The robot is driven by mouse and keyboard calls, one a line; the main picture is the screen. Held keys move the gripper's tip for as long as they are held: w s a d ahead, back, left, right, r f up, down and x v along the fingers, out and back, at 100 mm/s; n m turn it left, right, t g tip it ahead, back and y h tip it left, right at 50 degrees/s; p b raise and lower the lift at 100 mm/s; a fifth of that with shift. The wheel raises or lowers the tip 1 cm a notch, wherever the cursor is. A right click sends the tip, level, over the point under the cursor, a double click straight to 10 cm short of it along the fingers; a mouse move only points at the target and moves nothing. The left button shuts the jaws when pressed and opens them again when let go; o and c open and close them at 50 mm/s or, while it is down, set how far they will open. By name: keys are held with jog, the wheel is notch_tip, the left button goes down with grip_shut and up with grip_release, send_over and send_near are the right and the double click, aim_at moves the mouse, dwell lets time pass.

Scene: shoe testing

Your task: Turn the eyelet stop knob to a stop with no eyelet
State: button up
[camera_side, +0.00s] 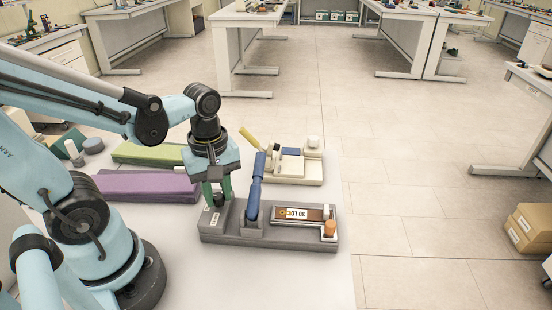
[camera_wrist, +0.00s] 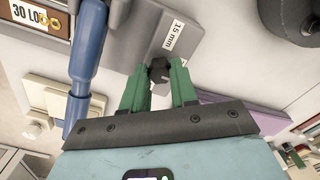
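The grey fixture (camera_side: 285,239) lies on the white table. My gripper (camera_side: 216,202) points down over that end. In the wrist view its green fingers (camera_wrist: 159,76) stand apart on either side of the knob; firm contact does not show. A blue lever (camera_side: 255,188) stands upright mid-fixture. At the right is a brown strip (camera_side: 318,214) with a printed label; gold eyelets (camera_wrist: 48,20) show in the wrist view.
An orange-brown cylinder (camera_side: 329,229) stands at the fixture's right end. Behind is a cream device (camera_side: 290,168) with a yellow handle. Purple (camera_side: 145,186) and green (camera_side: 150,154) blocks lie to the left. The table front is clear.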

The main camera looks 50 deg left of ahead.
grip_shut()
jog(key=shift+m, duration=0.3)
jog(key=m, duration=0.3)
jog(key=shift+m, duration=0.3)
jog(key=m, duration=0.3)
jog(key=shift+m, duration=0.4)
jog(key=m, duration=0.5)
jog(key=shift+m, duration=2.5)
